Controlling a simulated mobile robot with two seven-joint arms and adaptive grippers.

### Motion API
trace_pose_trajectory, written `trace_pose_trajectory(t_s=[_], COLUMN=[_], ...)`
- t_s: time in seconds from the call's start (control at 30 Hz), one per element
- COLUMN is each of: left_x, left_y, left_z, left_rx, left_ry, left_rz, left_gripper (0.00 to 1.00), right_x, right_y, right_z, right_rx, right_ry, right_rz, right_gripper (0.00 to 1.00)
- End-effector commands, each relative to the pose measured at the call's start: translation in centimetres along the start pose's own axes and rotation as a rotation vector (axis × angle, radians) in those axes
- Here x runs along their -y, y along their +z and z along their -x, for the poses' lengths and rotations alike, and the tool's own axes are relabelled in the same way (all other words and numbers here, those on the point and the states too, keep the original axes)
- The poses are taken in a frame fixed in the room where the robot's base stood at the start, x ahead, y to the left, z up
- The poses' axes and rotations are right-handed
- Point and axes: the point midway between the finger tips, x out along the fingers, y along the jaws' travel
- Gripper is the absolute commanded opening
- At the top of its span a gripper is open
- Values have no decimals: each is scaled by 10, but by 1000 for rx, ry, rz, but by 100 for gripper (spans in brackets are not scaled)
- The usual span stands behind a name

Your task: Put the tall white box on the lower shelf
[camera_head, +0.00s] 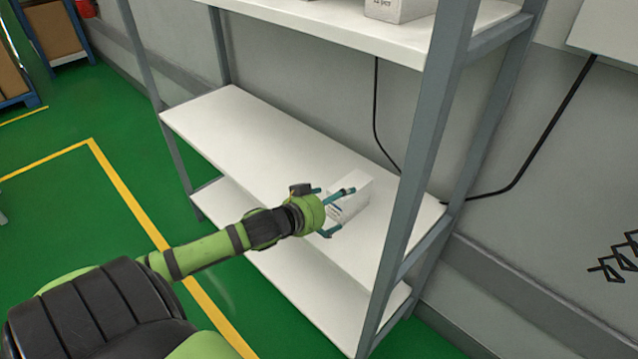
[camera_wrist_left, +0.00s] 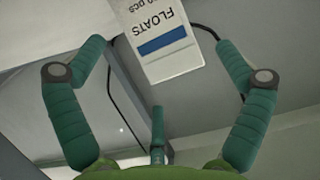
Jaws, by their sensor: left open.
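The tall white box (camera_head: 351,196) stands on the white lower shelf (camera_head: 262,138) of the rack, towards its right end. In the left wrist view the white box (camera_wrist_left: 162,42) shows a label reading "FLOATS" with a blue bar. My left gripper (camera_head: 337,211) is at the box with its fingers spread on either side of it. In the left wrist view the fingers (camera_wrist_left: 160,65) are apart, with clear gaps to the box. My right gripper is not in view.
Another white box (camera_head: 398,8) stands on the upper shelf (camera_head: 340,28). A grey rack post (camera_head: 424,150) rises right of the gripper. A still lower shelf (camera_head: 290,275) lies beneath. The shelf's left part is bare. Black cables hang behind.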

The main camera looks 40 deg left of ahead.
Motion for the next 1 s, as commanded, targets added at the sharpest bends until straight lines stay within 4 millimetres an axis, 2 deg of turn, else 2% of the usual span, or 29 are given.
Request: trace_pose_trajectory(t_s=[0.03, 0.2, 0.4, 0.87, 0.97, 1.0], left_x=[0, 0, 0, 0, -5, -10], left_y=[1, 0, 0, 0, 12, 23], left_z=[10, 36, 54, 59, 61, 63], left_rx=[4, 3, 0, 1, 34, 65], left_ry=[1, 0, 0, -1, -17, -29], left_rz=[0, 0, 0, 0, 3, 1], left_gripper=[100, 100, 100, 100, 100, 100], right_x=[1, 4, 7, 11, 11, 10], right_y=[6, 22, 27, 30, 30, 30], right_z=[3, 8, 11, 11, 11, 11], right_rx=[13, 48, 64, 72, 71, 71], right_ry=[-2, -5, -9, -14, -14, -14], right_rz=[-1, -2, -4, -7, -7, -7], right_gripper=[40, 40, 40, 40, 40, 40])
